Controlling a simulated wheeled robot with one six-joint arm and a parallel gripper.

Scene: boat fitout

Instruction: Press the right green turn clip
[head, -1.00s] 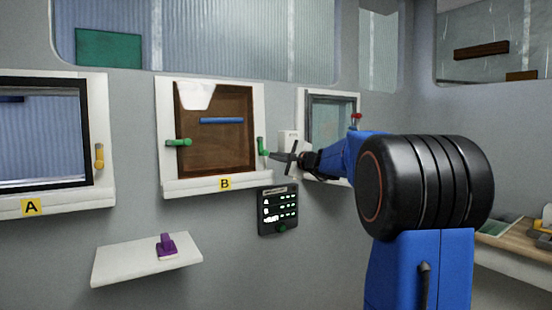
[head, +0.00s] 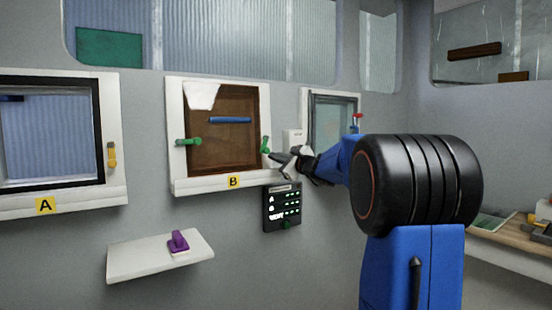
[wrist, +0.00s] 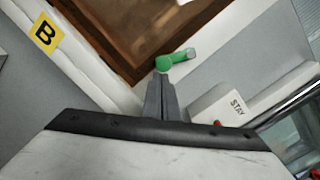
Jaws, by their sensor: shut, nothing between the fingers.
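The right green turn clip (head: 265,145) sits on the right side of window frame B (head: 175,130), standing roughly upright in the head view. In the wrist view the clip (wrist: 176,60) has a rounded green end and a grey tip pointing right. My gripper (head: 272,157) is shut and empty, its fingertips at the clip's lower end. In the wrist view the fingertips (wrist: 162,76) lie just below the rounded end; I cannot tell whether they touch it. The left green turn clip (head: 188,142) lies roughly level on the opposite side of the frame.
A brown panel with a blue bar (head: 230,120) fills frame B. A dark control box (head: 282,208) hangs below my gripper. A white box marked STAY (wrist: 225,108) is close on the right. A shelf (head: 135,262) holds a purple-handled tool (head: 178,242).

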